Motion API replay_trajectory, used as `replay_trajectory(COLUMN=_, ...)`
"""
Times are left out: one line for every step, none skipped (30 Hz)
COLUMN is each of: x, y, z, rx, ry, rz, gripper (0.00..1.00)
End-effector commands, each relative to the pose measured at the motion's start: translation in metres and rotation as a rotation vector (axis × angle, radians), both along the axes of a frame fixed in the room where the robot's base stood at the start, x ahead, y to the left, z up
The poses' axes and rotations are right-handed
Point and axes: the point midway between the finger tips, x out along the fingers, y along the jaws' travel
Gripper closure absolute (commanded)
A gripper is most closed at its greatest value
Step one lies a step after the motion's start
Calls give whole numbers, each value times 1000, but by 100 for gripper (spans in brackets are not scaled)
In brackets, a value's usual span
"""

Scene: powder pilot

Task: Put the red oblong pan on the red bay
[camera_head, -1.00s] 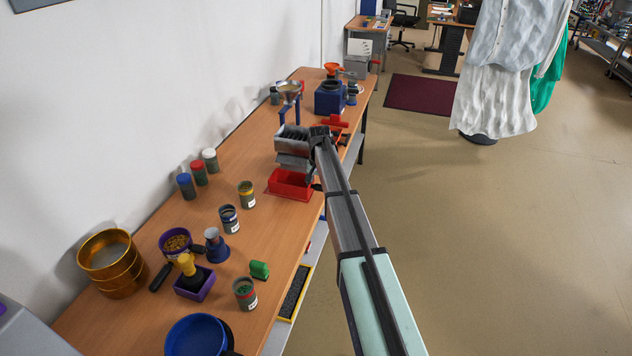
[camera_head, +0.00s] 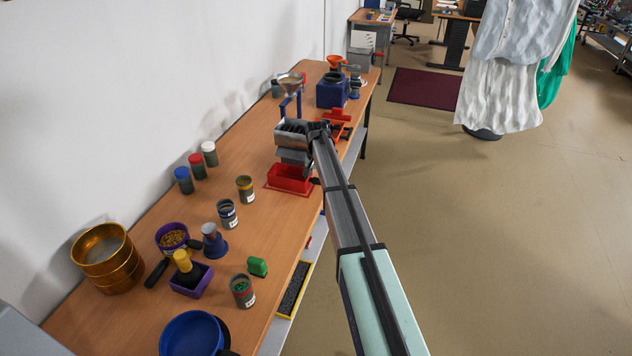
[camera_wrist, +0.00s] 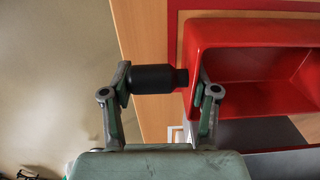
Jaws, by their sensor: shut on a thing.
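The red oblong pan (camera_head: 289,179) is an open rectangular pan at the bench's right edge, in the head view. In the wrist view the pan (camera_wrist: 240,32) fills the upper right, and its black handle (camera_wrist: 152,78) lies between my fingers. My gripper (camera_wrist: 163,80) is shut on that handle. The red bay (camera_head: 270,188) is a red outline on the bench, partly hidden by the pan. Its red border (camera_wrist: 173,22) shows beside and beyond the pan in the wrist view. The pan appears over the bay; I cannot tell whether it touches the bench.
A grey slotted unit (camera_head: 293,155) is close behind the pan. A funnel on a blue stand (camera_head: 290,84) and a blue machine (camera_head: 332,92) stand farther back. Labelled jars, including a yellow-banded one (camera_head: 245,189), stand to the left. Bare bench lies between them and the bay.

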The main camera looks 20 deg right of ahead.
Motion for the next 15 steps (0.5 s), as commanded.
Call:
replay_trajectory(x=0, y=0, z=0, rx=0, ry=0, rz=0, gripper=93)
replay_trajectory(x=0, y=0, z=-1, rx=0, ry=0, rz=0, gripper=37)
replay_trajectory(x=0, y=0, z=-1, rx=0, ry=0, rz=0, gripper=23)
replay_trajectory(x=0, y=0, z=-1, rx=0, ry=0, rz=0, gripper=15)
replay_trajectory(x=0, y=0, z=-1, rx=0, ry=0, rz=0, gripper=15)
replay_trajectory(x=0, y=0, z=-1, rx=0, ry=0, rz=0, gripper=15)
replay_trajectory(x=0, y=0, z=-1, rx=0, ry=0, rz=0, gripper=15)
replay_trajectory(x=0, y=0, z=-1, rx=0, ry=0, rz=0, gripper=15)
replay_trajectory(x=0, y=0, z=-1, rx=0, ry=0, rz=0, gripper=15)
replay_trajectory(x=0, y=0, z=-1, rx=0, ry=0, rz=0, gripper=15)
replay_trajectory(x=0, y=0, z=-1, rx=0, ry=0, rz=0, gripper=15)
replay_trajectory(x=0, y=0, z=0, rx=0, ry=0, rz=0, gripper=15)
replay_trajectory(x=0, y=0, z=0, rx=0, ry=0, rz=0, gripper=15)
replay_trajectory(x=0, y=0, z=0, rx=0, ry=0, rz=0, gripper=15)
replay_trajectory(x=0, y=0, z=1, rx=-1, ry=-1, rz=0, gripper=15)
